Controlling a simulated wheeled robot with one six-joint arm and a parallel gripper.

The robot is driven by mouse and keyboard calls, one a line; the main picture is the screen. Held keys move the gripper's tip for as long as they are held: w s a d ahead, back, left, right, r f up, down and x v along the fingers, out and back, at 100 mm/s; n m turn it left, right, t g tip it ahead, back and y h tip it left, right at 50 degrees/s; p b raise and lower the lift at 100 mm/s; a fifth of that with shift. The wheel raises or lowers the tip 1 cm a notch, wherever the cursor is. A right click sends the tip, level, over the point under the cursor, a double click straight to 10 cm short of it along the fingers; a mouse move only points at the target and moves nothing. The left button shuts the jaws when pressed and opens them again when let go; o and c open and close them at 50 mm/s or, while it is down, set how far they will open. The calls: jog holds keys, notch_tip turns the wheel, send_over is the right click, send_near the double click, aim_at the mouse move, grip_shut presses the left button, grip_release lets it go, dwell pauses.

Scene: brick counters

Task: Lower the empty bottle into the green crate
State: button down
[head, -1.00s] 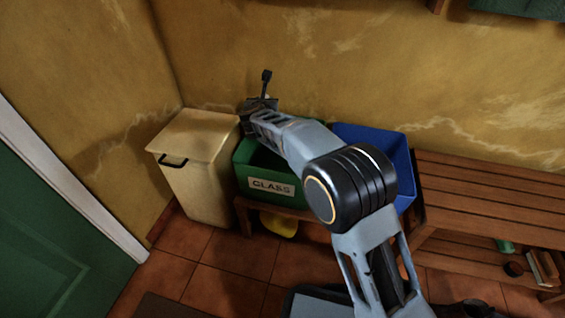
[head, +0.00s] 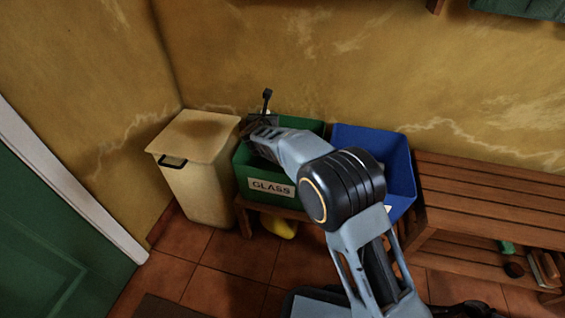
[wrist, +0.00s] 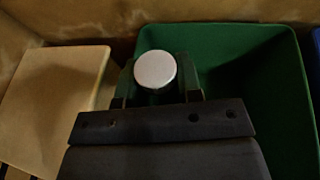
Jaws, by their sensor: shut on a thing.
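The green crate (head: 306,203), with a "GLASS" label on its front, stands on a low wooden bench. In the wrist view the crate (wrist: 225,50) fills the middle and right, and its inside looks empty where it shows. My gripper (head: 262,119) is at the crate's back left part. In the wrist view my gripper (wrist: 158,88) is shut on the bottle, seen end-on as a round pale top (wrist: 155,69) between the fingers. The bottle's body is hidden below this top, so I cannot tell how deep it reaches. In the head view my arm hides much of the crate.
A cream lidded bin (head: 200,180) stands close to the crate's left; its lid (wrist: 55,95) shows in the wrist view. A blue crate (head: 398,165) is close on the right. A slatted wooden bench (head: 490,190) stands farther right. The yellow wall is just behind.

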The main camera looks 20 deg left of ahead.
jog(key=shift+f, duration=4.5)
jog(key=c, duration=0.7)
grip_release()
jog(key=shift+f, duration=0.1)
